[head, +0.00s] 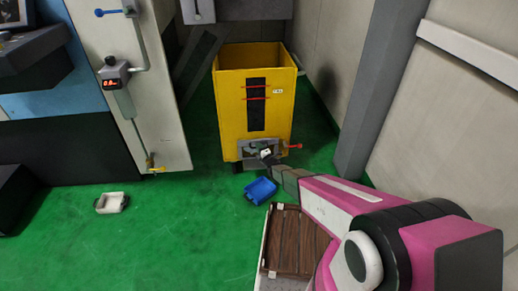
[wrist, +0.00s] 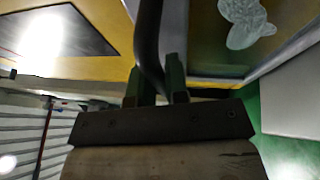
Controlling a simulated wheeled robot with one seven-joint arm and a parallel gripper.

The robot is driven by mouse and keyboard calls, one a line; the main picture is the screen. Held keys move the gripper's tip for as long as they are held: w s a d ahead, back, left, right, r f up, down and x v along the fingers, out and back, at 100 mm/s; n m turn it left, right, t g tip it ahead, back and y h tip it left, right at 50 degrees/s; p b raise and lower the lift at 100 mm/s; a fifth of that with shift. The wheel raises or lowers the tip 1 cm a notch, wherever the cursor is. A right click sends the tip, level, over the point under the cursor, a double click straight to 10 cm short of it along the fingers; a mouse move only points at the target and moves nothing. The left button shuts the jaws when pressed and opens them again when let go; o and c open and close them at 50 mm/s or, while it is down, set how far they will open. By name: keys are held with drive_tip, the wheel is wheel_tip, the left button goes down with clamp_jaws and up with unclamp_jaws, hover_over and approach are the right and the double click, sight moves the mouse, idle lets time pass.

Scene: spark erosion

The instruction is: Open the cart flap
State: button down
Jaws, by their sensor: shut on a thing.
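The yellow cart (head: 228,112) stands upright in the middle of the head view, its top open. The grey flap (head: 246,146) is low on its front, with a red-ended lever (head: 292,146) at its right. My gripper (head: 270,160) reaches the flap from the lower right and partly hides it. In the wrist view my gripper (wrist: 158,92) is shut on a dark curved handle (wrist: 149,35), which passes between the fingers. The yellow cart front (wrist: 120,72) lies behind it. I cannot tell how far the flap stands open.
A blue bin (head: 260,191) lies on the green floor just before the cart. A brown slatted pallet (head: 292,245) is nearer, beside my arm. A white container (head: 111,203) is at the left. A grey post (head: 372,100) stands right of the cart. The floor at centre left is clear.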

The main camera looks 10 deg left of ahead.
wheel_tip(320, 180, up, 10)
drive_tip(key=shift+f, duration=0.15)
drive_tip(key=c, duration=1.1)
unclamp_jaws()
drive_tip(key=shift+c, duration=0.2)
drive_tip(key=shift+f, duration=0.1)
drive_tip(key=v, duration=1)
drive_tip(key=shift+s+d, duration=0.25)
drive_tip(key=shift+s, duration=0.05)
